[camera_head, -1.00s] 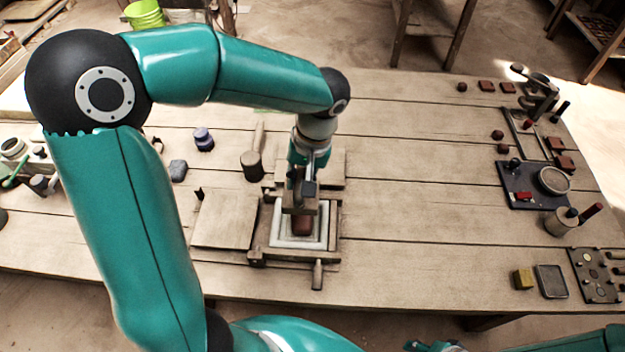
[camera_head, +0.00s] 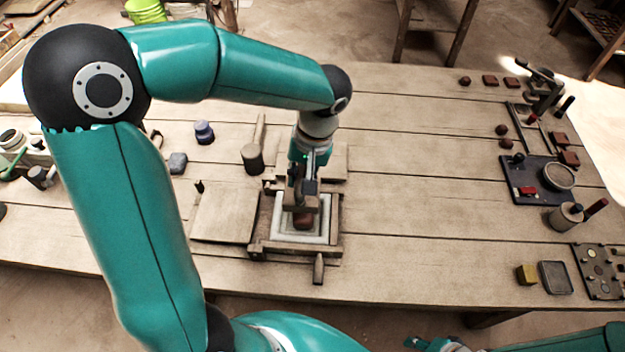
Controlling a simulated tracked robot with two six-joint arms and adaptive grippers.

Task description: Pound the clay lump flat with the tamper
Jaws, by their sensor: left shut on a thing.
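A reddish-brown clay lump (camera_head: 303,221) is at the middle of the pale square bed of the tile press (camera_head: 263,240). My left gripper (camera_head: 302,206) is directly over the press and shut on the lump, whose upper part its fingers hide. I cannot tell whether the lump touches the bed. The tamper (camera_head: 253,158), a dark cylinder with a pale wooden handle, stands on the table behind and left of the press, apart from my gripper. Part of my right arm shows at the bottom right edge; its gripper is not clear there.
A flat board (camera_head: 224,213) adjoins the press on the left. A dark tray (camera_head: 519,170), a yellow block (camera_head: 526,274) and small tools are at the right. The table between is clear.

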